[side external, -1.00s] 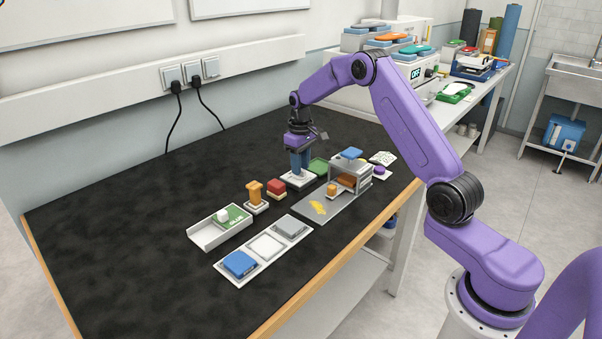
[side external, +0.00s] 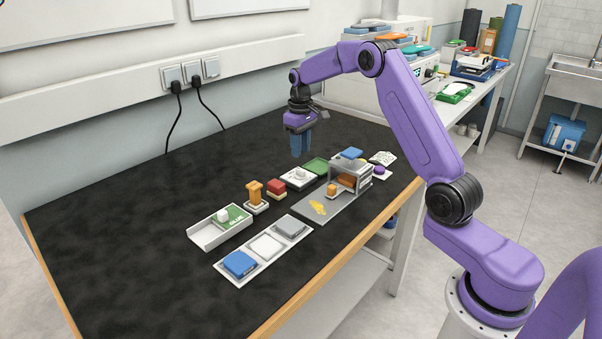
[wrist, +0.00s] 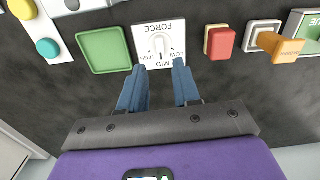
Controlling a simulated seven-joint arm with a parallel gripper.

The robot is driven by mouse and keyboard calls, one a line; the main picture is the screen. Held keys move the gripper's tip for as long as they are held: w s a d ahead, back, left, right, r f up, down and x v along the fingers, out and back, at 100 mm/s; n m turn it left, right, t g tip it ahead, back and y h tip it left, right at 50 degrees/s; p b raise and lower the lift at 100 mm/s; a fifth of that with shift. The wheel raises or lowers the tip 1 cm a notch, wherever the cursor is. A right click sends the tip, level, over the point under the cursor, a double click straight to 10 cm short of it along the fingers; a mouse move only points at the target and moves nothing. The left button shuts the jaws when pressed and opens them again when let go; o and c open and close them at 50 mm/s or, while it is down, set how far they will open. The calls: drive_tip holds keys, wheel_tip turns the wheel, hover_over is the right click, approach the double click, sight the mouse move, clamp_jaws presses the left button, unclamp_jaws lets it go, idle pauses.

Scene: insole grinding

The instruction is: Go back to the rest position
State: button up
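My gripper (side external: 300,143) has blue fingers under a purple wrist and hangs above the black bench top (side external: 130,215), just behind the force dial plate (side external: 298,177). In the wrist view the two fingers of my gripper (wrist: 157,75) stand apart with nothing between them. The white force dial plate (wrist: 172,44) shows just beyond the fingertips, marked FORCE, HIGH, MID and LOW, with a white knob in its middle. The fingers are clear of the knob.
Near the dial are a green pad (side external: 316,167), a red block (side external: 276,186), an orange handle (side external: 254,193) and a grey machine (side external: 350,174). A glue tray (side external: 206,236) and a strip with blue and grey pads (side external: 262,262) lie in front. The bench's left side is clear.

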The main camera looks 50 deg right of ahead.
drive_tip(key=s+a+r+n, duration=0.3)
drive_tip(key=s+a, duration=0.5)
drive_tip(key=a, duration=0.2)
drive_tip(key=s+a+r+n, duration=0.3)
drive_tip(key=s+a, duration=0.5)
drive_tip(key=a, duration=0.3)
drive_tip(key=s+f+n, duration=0.1)
drive_tip(key=s+n, duration=0.4)
drive_tip(key=s, duration=2)
drive_tip(key=shift+s+d+f+n, duration=0.4)
drive_tip(key=shift+d, duration=0.05)
